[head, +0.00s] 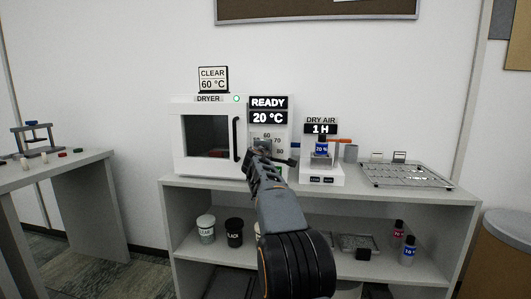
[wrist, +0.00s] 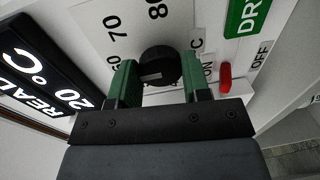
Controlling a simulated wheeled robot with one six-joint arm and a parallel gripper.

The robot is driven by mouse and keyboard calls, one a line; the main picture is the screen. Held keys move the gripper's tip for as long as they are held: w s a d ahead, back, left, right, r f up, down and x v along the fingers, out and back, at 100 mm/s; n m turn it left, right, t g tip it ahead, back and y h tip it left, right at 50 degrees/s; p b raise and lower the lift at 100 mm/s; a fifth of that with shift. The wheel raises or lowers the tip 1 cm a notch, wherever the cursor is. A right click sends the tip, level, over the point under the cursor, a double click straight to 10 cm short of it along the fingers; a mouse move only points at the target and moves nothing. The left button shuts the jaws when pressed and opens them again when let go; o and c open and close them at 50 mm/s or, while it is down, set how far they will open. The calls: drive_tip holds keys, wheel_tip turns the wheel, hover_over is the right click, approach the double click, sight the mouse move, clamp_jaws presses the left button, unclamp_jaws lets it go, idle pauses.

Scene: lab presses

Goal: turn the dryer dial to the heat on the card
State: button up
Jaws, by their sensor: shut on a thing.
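The white dryer (head: 208,127) stands on the cabinet top with its door closed. The card (head: 213,79) on top of it reads CLEAR 60 °C. The dryer display (head: 268,110) reads READY, 20 °C. My gripper (head: 262,155) is at the dryer's control panel. In the wrist view its green fingers (wrist: 158,85) are shut on the black dial (wrist: 159,64), one on each side. A pale mark shows on the dial face; its exact aim is hard to tell. The numbers 60, 70 and 80 are printed around the dial, 60 partly hidden by a finger.
A red switch (wrist: 225,77) sits right of the dial, between ON and OFF. A dry air unit (head: 321,168) marked 1H stands right of the dryer, then a wire rack (head: 405,175). Tubs and bottles are on the shelf below. A side table (head: 55,165) stands left.

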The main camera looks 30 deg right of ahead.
drive_tip(key=o, duration=0.9)
drive_tip(key=shift+a, duration=0.1)
drive_tip(key=b+v, duration=0.2)
drive_tip(key=v, duration=1.1)
drive_tip(key=shift+s+a+r+b, duration=0.1)
drive_tip(key=shift+s+a+b, duration=0.05)
drive_tip(key=shift+s+b, duration=0.15)
drive_tip(key=s+a+m+g+y+p, duration=0.3)
drive_tip(key=s+a+p, duration=0.4)
drive_tip(key=p, duration=0.4)
drive_tip(key=s+a+r+m+g+y+p, duration=0.1)
drive_tip(key=s+a+m+g+y+p, duration=0.2)
drive_tip(key=p, duration=0.8)
drive_tip(key=s+a+m+g+y+p, duration=0.3)
drive_tip(key=s+a+y+p, duration=0.3)
drive_tip(key=s+a+p, duration=0.5)
drive_tip(key=shift+s+a+r, duration=0.15)
drive_tip(key=shift+s+a, duration=0.15)
drive_tip(key=shift+s, duration=0.4)
drive_tip(key=shift+s+a+r, duration=0.2)
drive_tip(key=shift+s+a, duration=0.05)
drive_tip(key=shift+s, duration=0.4)
